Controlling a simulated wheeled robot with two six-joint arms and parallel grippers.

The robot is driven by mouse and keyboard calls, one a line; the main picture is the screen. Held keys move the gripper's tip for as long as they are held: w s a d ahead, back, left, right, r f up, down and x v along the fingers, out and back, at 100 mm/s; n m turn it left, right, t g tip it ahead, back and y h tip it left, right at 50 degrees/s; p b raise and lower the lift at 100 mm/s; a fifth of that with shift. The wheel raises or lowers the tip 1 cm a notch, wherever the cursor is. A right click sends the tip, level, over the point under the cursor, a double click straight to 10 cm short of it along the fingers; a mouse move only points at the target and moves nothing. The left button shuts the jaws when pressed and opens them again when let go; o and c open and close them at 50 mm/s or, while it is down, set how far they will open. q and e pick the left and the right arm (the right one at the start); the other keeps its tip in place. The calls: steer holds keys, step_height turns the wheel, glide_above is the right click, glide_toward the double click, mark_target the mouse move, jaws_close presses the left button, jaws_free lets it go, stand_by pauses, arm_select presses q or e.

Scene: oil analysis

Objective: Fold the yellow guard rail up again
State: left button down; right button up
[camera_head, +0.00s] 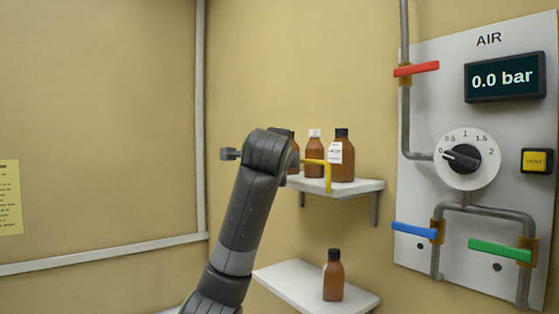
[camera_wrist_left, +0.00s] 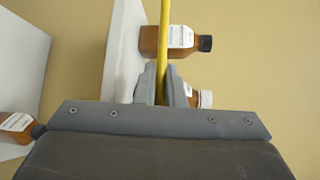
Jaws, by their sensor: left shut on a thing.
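The yellow guard rail (camera_head: 328,176) is at the front of the upper wall shelf (camera_head: 350,187) in the head view. Its horizontal bar stands above the shelf board, in front of the bottles, and its right end bends down to the shelf. In the left wrist view the rail (camera_wrist_left: 165,40) runs between the fingers of my left gripper (camera_wrist_left: 161,80), which is shut on it. In the head view my left wrist hides the rail's left part and most of the gripper. My right gripper is in neither view.
Brown bottles stand on the upper shelf, one with a black cap (camera_head: 342,160), close behind the rail. Another brown bottle (camera_head: 333,277) stands on the lower shelf (camera_head: 300,284). The AIR panel (camera_head: 450,80) with its coloured valve handles is at the right.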

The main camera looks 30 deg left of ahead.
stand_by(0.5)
arm_select(q)
steer(key=c, duration=1.5)
jaws_free()
steer(key=shift+w, duration=0.1)
steer(key=shift+c, duration=0.2)
steer(key=b+v, duration=1.7)
steer(key=b, duration=0.3)
steer(key=shift+d, duration=0.1)
